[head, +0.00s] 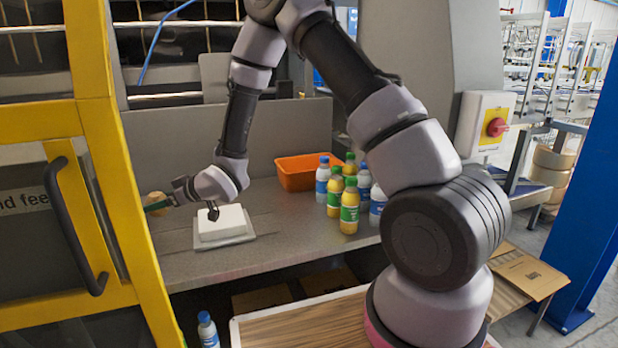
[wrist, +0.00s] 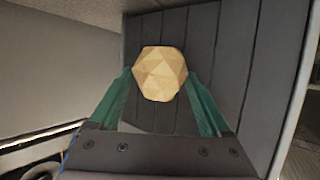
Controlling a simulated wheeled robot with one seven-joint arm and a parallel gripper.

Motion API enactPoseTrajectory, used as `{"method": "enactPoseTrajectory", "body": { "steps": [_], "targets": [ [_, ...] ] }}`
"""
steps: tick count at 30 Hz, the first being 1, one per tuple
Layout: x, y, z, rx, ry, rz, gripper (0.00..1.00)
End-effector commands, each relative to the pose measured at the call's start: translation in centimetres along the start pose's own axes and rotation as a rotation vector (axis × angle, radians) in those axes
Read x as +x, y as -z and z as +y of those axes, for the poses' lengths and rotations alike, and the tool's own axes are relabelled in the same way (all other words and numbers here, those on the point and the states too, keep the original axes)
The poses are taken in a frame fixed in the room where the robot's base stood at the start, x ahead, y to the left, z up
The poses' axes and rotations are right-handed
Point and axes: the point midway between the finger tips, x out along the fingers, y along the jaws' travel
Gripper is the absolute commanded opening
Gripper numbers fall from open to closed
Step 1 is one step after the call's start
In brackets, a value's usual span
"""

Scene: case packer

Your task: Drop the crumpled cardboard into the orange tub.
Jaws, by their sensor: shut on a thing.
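The crumpled cardboard (wrist: 160,73) is a tan, many-sided lump between the green fingertips of my gripper (wrist: 160,85) in the wrist view. My gripper is shut on it.
A white block on a pale plate (head: 241,238) lies on the worktop below my wrist. A yellow door frame (head: 112,150) with a black handle borders the left side.

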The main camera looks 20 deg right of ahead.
Motion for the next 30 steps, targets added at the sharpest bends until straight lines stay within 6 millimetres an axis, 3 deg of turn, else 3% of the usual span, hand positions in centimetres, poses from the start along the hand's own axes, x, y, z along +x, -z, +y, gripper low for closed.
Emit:
{"method": "enactPoseTrajectory", "body": {
  "steps": [5, 14, 23, 30],
  "targets": [
    [0.0, -0.3, 3.8, 0.035, -0.087, 0.000, 0.28],
    [-2.4, -1.5, 17.8, 0.173, -0.421, 0.001, 0.28],
    [-8.5, -3.4, 31.3, 0.321, -0.778, 0.001, 0.28],
    [-15.7, -5.1, 40.6, 0.441, -1.068, 0.003, 0.28]
  ]
}}
